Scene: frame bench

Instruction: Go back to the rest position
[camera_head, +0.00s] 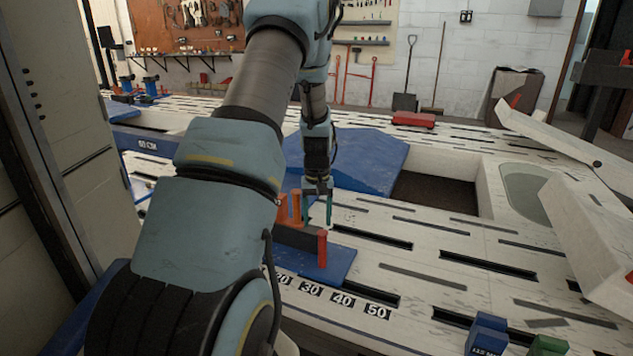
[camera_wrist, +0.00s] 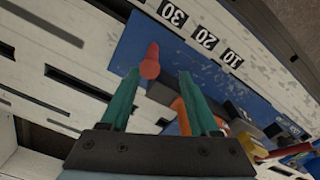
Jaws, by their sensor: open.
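My gripper (camera_head: 317,197) is above the white bench, fingers pointing down, beside a small rack with coloured pegs. In the wrist view my gripper (camera_wrist: 160,95) shows two green fingers spread apart with nothing held between them. A red peg (camera_head: 322,248) stands at the near end of the rack; it also shows in the wrist view (camera_wrist: 150,62), just beyond the fingertips. An orange peg (camera_head: 296,207) stands close to the fingers. My arm hides part of the rack.
The rack sits on a blue plate (camera_head: 335,262) by number marks on the white bench (camera_head: 430,275). A large blue sloped panel (camera_head: 365,160) lies behind my gripper. A sunken opening (camera_head: 435,192) is to the right.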

